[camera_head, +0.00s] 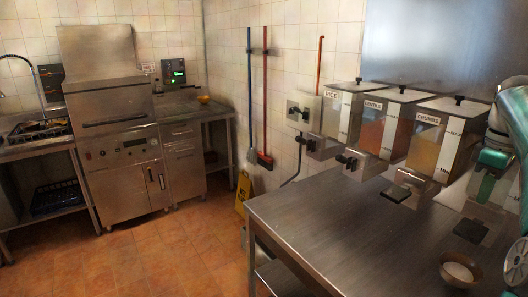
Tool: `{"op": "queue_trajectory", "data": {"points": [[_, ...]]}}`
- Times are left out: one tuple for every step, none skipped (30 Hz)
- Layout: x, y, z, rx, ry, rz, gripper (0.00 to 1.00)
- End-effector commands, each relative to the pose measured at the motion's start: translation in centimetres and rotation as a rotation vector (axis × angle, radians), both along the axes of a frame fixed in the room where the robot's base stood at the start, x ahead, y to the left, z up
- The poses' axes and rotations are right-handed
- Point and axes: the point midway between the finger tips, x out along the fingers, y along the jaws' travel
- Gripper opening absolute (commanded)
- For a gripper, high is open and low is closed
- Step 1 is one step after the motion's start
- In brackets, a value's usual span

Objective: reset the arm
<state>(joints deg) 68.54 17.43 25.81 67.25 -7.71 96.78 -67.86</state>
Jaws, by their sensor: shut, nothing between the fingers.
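Parts of my own arm, grey-white and teal links, show along the right edge, in front of the right end of the steel table (330,222). They are cut off by the picture's edge. I cannot make out my gripper or its fingers in this view, so what it is near is hidden from me.
Dispensers labelled RICE (340,113), LENTILS (388,122) and CRUMBS (440,138) stand at the table's back. A small bowl (459,270) of white contents sits at front right. The table's front left is clear. A grill unit (122,140) and open tiled floor lie left.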

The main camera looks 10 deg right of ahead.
Motion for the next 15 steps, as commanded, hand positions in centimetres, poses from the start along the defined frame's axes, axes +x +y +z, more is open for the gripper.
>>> {"op": "queue_trajectory", "data": {"points": [[0.5,1.0,0.1,-0.008,0.001,0.004,0.0],[0.9,1.7,0.1,-0.015,0.001,0.004,0.0],[1.5,2.9,0.1,-0.027,0.0,0.001,0.0],[2.0,4.1,0.1,-0.038,-0.001,-0.003,0.0],[2.5,5.4,0.1,-0.051,-0.003,-0.007,0.0],[3.1,7.4,0.0,-0.069,-0.008,-0.015,0.0],[3.6,8.9,-0.1,-0.082,-0.014,-0.023,0.0],[3.9,10.5,-0.2,-0.096,-0.022,-0.032,0.0],[4.3,12.7,-0.4,-0.113,-0.034,-0.043,0.0],[4.4,14.2,-0.6,-0.125,-0.044,-0.054,0.0],[4.5,15.7,-0.8,-0.136,-0.056,-0.064,0.0],[4.5,17.6,-1.1,-0.148,-0.073,-0.08,0.0],[4.4,19.0,-1.4,-0.156,-0.089,-0.091,0.0],[4.2,20.4,-1.6,-0.162,-0.104,-0.103,0.0],[3.9,22.2,-2.0,-0.168,-0.127,-0.117,0.0]]}}
